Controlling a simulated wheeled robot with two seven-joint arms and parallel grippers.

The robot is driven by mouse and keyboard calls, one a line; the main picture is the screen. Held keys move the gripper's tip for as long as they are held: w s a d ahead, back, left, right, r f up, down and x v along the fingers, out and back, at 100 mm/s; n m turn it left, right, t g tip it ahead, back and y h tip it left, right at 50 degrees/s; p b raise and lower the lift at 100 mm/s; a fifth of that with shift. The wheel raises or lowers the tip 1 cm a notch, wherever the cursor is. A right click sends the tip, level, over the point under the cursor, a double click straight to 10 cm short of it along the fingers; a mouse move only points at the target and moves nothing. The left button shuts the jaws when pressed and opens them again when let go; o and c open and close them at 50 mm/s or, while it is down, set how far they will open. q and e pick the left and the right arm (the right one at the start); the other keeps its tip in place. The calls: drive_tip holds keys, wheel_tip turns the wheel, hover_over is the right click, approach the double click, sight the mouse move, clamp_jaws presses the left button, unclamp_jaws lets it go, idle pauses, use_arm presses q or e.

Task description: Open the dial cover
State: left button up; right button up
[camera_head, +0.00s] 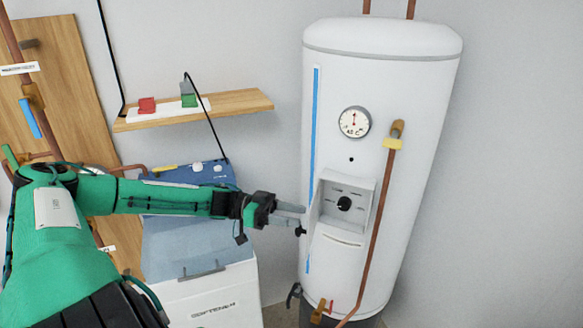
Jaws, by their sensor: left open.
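A white cylindrical water heater tank (420,115) stands right of centre. A white dial housing (366,205) on its front has a black dial (344,203) in plain sight, with nothing in front of it. The white dial cover (337,250) appears as a flap hanging below the dial, swung down. My left gripper (300,220) is open, with its fingers pointing right at the left edge of the housing. I cannot tell whether a fingertip touches the housing or the flap. Nothing shows between the fingers. My right gripper is out of view.
A round gauge (354,122) sits above the housing. A copper pipe (376,225) with a valve runs down close to its right. A white and blue softener unit (205,285) stands below my left arm. A wooden shelf (235,103) is on the wall behind.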

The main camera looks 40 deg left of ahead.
use_arm(q)
wheel_tip(320, 180, up, 15)
drive_tip(key=b, duration=0.1)
idle(0.4)
